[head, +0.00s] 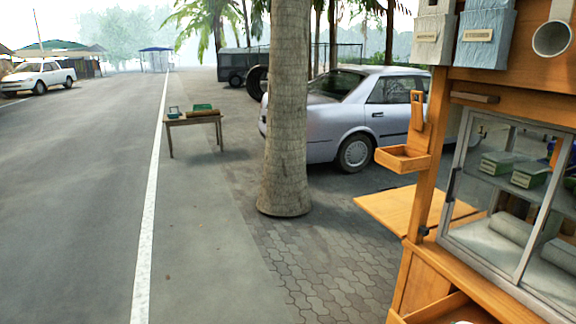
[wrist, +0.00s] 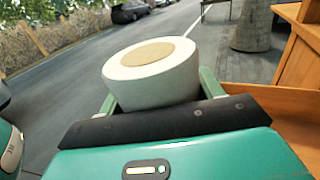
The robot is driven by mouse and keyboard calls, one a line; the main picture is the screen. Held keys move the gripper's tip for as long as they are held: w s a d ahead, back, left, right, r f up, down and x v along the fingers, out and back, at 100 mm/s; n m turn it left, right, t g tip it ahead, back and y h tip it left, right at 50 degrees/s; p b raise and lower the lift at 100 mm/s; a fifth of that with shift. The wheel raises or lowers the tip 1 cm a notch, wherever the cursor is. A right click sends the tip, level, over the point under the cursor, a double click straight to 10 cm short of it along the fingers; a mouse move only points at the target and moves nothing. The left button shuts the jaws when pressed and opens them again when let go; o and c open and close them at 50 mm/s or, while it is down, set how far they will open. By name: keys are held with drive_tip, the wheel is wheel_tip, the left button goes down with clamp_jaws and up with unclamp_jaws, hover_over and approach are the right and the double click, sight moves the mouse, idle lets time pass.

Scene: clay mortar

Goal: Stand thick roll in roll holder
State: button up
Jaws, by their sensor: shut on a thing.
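A thick white roll (wrist: 150,80) with a tan round centre on its end face fills the upper middle of the wrist view. My gripper (wrist: 160,93) has green fingers on both sides of the roll and is shut on it. The roll is tilted in the picture, with its end face toward the top, and is held clear of the ground. The head view shows neither my gripper nor the roll. I cannot tell which thing is the roll holder; a white round cup or tube (head: 552,38) is mounted at the top right of the wooden stall.
The wooden stall (head: 418,215) with a glass case (head: 515,195) stands at right, with a fold-out shelf (head: 385,207) and small wooden tray (head: 403,158). A palm trunk (head: 287,110), silver car (head: 375,110) and small table (head: 195,119) stand farther off.

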drive_tip(key=shift+s+a+r, duration=0.15)
drive_tip(key=shift+s, duration=0.2)
drive_tip(key=w+a+m+t+h, duration=0.2)
drive_tip(key=w+a+m+h, duration=0.1)
drive_tip(key=w+a, duration=0.6)
drive_tip(key=a+f+m+t+h, duration=0.1)
drive_tip(key=a+f+m+h, duration=0.2)
drive_tip(key=a, duration=0.7)
drive_tip(key=a+f+m+t+h, duration=0.2)
drive_tip(key=a+f+h, duration=0.4)
drive_tip(key=a, duration=0.4)
drive_tip(key=shift+w+a+f+m+h, duration=0.15)
drive_tip(key=shift+a+f+m+h, duration=0.25)
drive_tip(key=shift+f, duration=0.3)
drive_tip(key=shift+d, duration=0.15)
